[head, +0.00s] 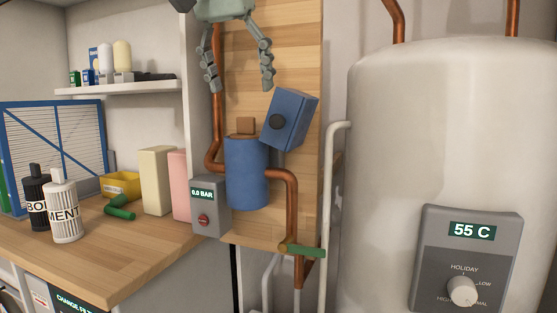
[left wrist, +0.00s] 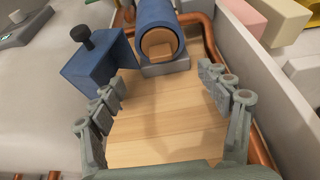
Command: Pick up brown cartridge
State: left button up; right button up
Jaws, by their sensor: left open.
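The brown cartridge (head: 245,126) shows as a small brown block at the top of the blue cylindrical housing (head: 246,175). In the left wrist view the cartridge (left wrist: 157,46) sits inside the housing's round open end, with most of its length hidden. A blue block with a black knob (head: 293,118) is tilted beside the housing's top. My left gripper (head: 239,86) is open and empty above the cartridge, fingers pointing down and apart from it. In the left wrist view its fingers (left wrist: 162,82) are spread, with the cartridge beyond them. My right gripper is not in view.
Copper pipes (head: 217,115) run close beside the housing on a wooden board. A grey gauge box reading 0.0 BAR (head: 208,205) stands at its left. A large white tank (head: 400,160) fills the right. Bottles and boxes stand on the wooden counter (head: 120,255).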

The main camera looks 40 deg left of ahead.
aim_at(246, 119)
pick_arm(q)
jog(key=shift+w+f, duration=0.2)
jog(key=shift+w, duration=0.15)
jog(key=x, duration=0.4)
jog(key=s+x, duration=0.1)
jog(key=x, duration=0.1)
jog(key=shift+w+a+f, duration=0.1)
jog(key=shift+a+f, duration=0.05)
jog(key=shift+f, duration=0.15)
jog(key=shift+w+f, duration=0.15)
jog(key=shift+f, duration=0.1)
jog(key=shift+c, duration=0.2)
jog(key=c, duration=0.4)
grip_shut()
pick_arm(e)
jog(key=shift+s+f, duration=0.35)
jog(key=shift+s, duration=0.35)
